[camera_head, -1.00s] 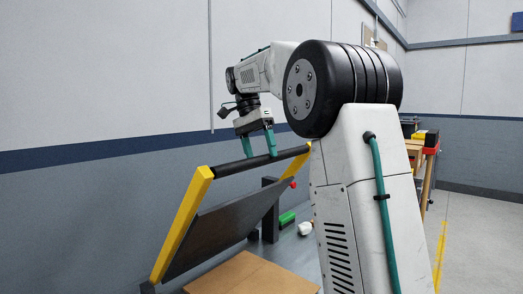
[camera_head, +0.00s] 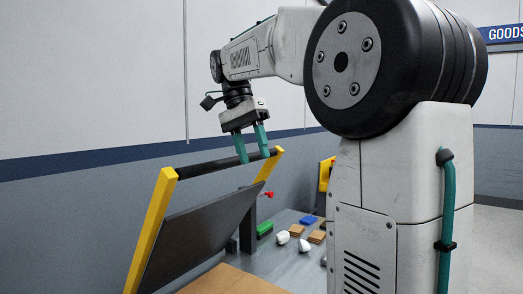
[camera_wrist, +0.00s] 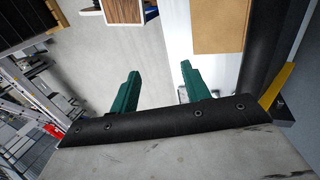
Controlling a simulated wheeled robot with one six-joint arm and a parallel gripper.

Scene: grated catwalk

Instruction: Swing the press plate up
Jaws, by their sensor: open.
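The press plate (camera_head: 200,232) is a dark flat panel tilted up, between two yellow side arms (camera_head: 151,225). A black handle bar (camera_head: 210,165) joins the tops of the arms. My gripper (camera_head: 254,160) is open, fingers pointing down, with teal fingertips overlapping the bar near its right end in the head view. In the wrist view my open gripper (camera_wrist: 160,80) holds nothing between its fingers. A dark rounded part (camera_wrist: 264,45), apparently the bar, passes to their right beside a yellow arm (camera_wrist: 277,85). Contact with the bar cannot be told.
A brown board (camera_head: 232,280) lies below the plate. The grey bench (camera_head: 285,260) holds a green block (camera_head: 264,228), a blue block (camera_head: 308,220), brown blocks (camera_head: 318,236) and white pieces (camera_head: 283,238). A wall (camera_head: 80,210) stands behind. A red knob (camera_head: 268,195) is behind the plate.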

